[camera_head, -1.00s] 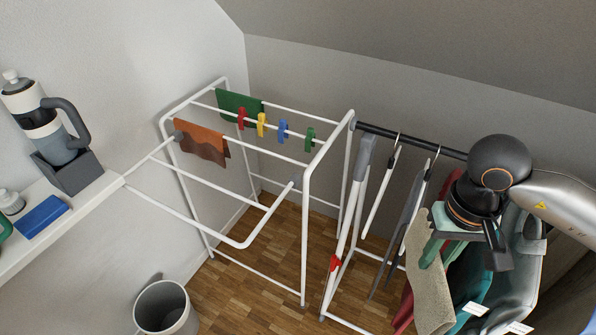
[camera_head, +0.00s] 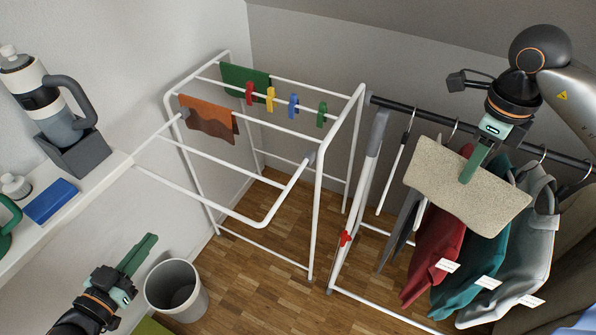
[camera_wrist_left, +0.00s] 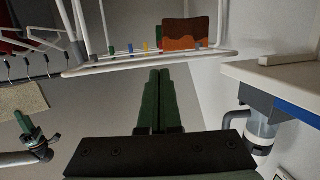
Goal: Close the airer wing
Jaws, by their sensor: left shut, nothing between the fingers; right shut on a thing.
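The white airer (camera_head: 345,110) stands against the wall, and it also shows in the left wrist view (camera_wrist_left: 110,66). Its wing (camera_head: 240,215), a white barred frame, sticks out toward the lower left, roughly level. An orange-brown cloth (camera_head: 208,120), a green cloth (camera_head: 240,78) and several coloured pegs are on the airer's bars. My left gripper (camera_head: 150,240) is shut and empty at lower left, below and apart from the wing; its green fingers (camera_wrist_left: 158,75) are together in the left wrist view. My right gripper (camera_head: 470,178) is shut on a beige cloth (camera_head: 440,165) at the right.
A black rail (camera_head: 385,102) with garments on hangers runs along the right. A grey bin (camera_head: 175,290) stands on the floor beside my left gripper. Wooden floor is clear below the airer.

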